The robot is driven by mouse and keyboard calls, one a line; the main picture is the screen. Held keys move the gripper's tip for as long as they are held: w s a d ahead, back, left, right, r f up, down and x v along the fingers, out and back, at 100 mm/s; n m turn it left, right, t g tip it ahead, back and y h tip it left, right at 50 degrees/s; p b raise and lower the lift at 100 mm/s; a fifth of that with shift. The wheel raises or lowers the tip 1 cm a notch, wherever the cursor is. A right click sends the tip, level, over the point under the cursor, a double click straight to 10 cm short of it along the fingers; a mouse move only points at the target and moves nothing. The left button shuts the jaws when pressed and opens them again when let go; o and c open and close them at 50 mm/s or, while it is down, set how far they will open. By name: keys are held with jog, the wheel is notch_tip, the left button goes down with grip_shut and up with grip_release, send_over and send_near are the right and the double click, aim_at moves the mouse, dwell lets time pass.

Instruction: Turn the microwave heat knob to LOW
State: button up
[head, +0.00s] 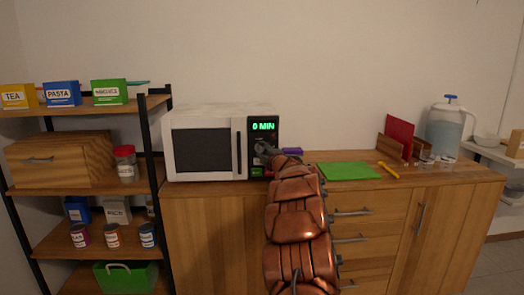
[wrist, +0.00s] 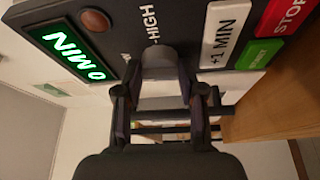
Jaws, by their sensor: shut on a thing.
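The white microwave (head: 179,155) stands on the wooden counter, its dark door (head: 202,150) closed. Its green display (head: 263,126) reads 0 MIN and also shows in the wrist view (wrist: 75,50), rotated. The heat knob (wrist: 158,62) is a grey knob on the dark panel, with the word HIGH (wrist: 151,22) beside it. Another label is mostly hidden by the knob and fingers. My gripper (wrist: 160,88) is shut on the knob, one finger on each side. In the head view my copper-coloured arm covers the lower right of the panel, and the knob is hidden.
A +1 MIN button (wrist: 224,30), a red STOP button (wrist: 288,18) and a green START button (wrist: 258,54) sit close to the gripper. A shelf rack (head: 150,140) stands left. A green mat (head: 345,171) lies right of my arm.

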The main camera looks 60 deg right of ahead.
jog(key=shift+n, duration=0.6)
jog(key=o, duration=1.1)
jog(key=shift+o, duration=0.2)
jog(key=shift+s+a+r, duration=0.15)
jog(key=shift+s+a, duration=0.2)
jog(key=shift+s, duration=0.25)
jog(key=v, duration=1)
jog(key=shift+s+a, duration=0.15)
jog(key=shift+s, duration=0.1)
jog(key=shift+w+r+g, duration=0.1)
jog(key=shift+r+g, duration=0.1)
jog(key=shift+g, duration=0.1)
